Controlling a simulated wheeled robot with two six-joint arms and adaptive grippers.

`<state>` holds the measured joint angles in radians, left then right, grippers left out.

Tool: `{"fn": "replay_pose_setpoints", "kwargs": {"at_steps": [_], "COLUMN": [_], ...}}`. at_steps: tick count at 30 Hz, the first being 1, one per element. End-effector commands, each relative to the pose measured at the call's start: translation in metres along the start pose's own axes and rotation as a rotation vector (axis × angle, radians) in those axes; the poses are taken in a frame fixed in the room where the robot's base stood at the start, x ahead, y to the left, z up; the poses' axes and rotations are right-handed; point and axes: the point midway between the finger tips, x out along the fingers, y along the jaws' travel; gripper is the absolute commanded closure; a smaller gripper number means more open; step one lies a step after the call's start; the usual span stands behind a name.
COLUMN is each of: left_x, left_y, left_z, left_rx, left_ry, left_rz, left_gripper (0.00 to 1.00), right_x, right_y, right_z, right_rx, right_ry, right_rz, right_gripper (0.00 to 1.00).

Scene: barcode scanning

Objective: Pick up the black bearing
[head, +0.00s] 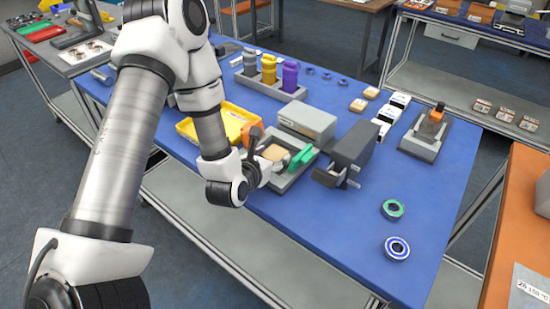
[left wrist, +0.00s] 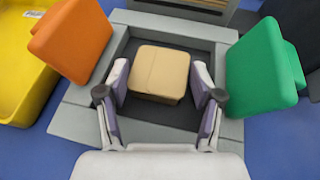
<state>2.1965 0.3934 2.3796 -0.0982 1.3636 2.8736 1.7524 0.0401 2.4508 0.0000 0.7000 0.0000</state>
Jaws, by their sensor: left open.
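I cannot make out a plainly black bearing. A bearing with a green ring (head: 392,209) and a bearing with a blue ring (head: 397,248) lie flat at the table's right front. Several small dark rings (head: 326,75) lie in a row at the back; they are too small to identify. My left gripper (left wrist: 158,98) is open above a grey fixture (left wrist: 75,120), its fingers on either side of a tan box (left wrist: 159,72). I cannot tell whether they touch it. The box lies between an orange block (left wrist: 72,38) and a green block (left wrist: 265,70). My right gripper is not in view.
A yellow tray (head: 200,130), a grey box (head: 307,122) and a dark device (head: 350,150) stand around the fixture. A rack with grey, yellow and purple pieces (head: 268,72) stands behind. Blue tabletop (head: 340,235) is clear around the bearings.

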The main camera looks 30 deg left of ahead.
Motion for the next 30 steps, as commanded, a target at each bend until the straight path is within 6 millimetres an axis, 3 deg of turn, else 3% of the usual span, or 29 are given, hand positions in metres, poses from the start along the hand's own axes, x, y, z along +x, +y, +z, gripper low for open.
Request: {"fn": "replay_pose_setpoints", "kwargs": {"at_steps": [8,12,14,15,23,30], "left_x": [0.006,0.006,0.006,0.006,0.006,-0.007], "left_y": [0.0,0.0,0.0,0.0,0.0,0.0], "left_z": [-0.001,-0.001,-0.001,0.0,0.002,0.034], "left_rx": [-0.001,-0.001,0.0,0.0,-0.001,-0.003], "left_ry": [0.002,0.002,0.001,0.001,0.0,-0.006], "left_rz": [0.0,0.0,0.0,0.0,0.0,0.0], "left_gripper": [0.34,0.84,0.87,0.93,0.94,0.94], "right_x": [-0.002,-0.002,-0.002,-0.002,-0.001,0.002], "right_y": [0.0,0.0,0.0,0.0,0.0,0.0], "right_z": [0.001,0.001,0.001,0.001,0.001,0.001], "right_rx": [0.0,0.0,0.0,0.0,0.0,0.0], "right_ry": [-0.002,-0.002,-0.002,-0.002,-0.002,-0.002], "right_rz": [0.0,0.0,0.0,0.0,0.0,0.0], "right_gripper": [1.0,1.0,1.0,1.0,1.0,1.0]}}
